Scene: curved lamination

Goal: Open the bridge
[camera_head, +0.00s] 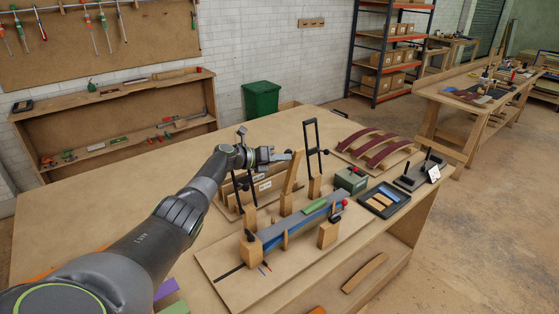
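A lamination fixture stands on a wooden base board (225,279) on the workbench. It carries a long strip with a blue side (290,232) and a green block (315,205) on top. A tall wooden bar (292,180) stands tilted upright over it, with wooden posts around. I cannot tell for sure which part is the bridge. A black frame-shaped handle (311,146) stands up behind; another is partly hidden by my arm. My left gripper (280,156) is beside the top of the tall bar; contact and finger opening are too small to tell. My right gripper is out of view.
A grey-green box (350,179) with a red knob and a black tray (384,199) stand right of the fixture. Curved red-brown laminations (382,150) lie on a board behind. The bench's left part (110,210) is largely clear. A green bin (262,100) stands beyond.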

